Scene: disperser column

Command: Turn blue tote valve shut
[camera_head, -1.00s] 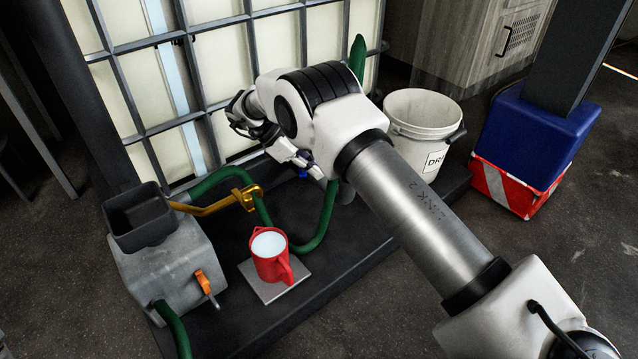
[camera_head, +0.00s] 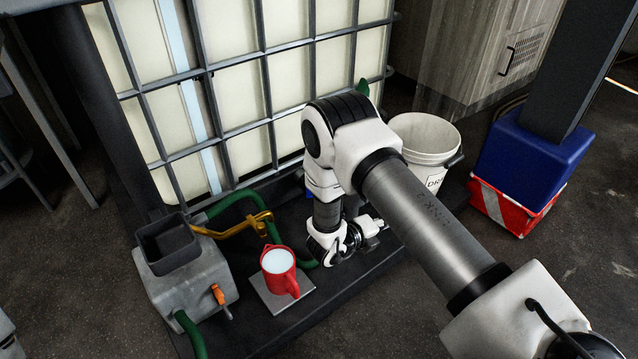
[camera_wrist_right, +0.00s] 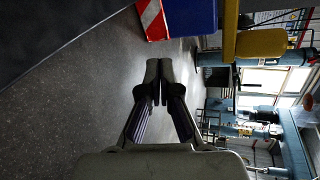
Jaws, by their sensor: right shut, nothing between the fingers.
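The caged white tote (camera_head: 240,105) stands at the back on a dark platform. A small blue part (camera_head: 308,193) shows low at the tote's front, beside my right arm; the arm hides most of that area, so I cannot tell the valve's handle position. My right gripper (camera_head: 376,229) is low over the platform, right of the blue part and apart from it, pointing to the right. In the right wrist view the gripper (camera_wrist_right: 153,92) is shut and empty, with floor beyond the fingertips. My left gripper is not in view.
A red jug (camera_head: 279,268) stands on a grey plate left of my wrist. A grey box with a hopper (camera_head: 185,280), a green hose (camera_head: 240,197) and a yellow lever (camera_head: 240,226) are further left. A white bucket (camera_head: 428,140) and a red-white barrier block (camera_head: 510,212) stand right.

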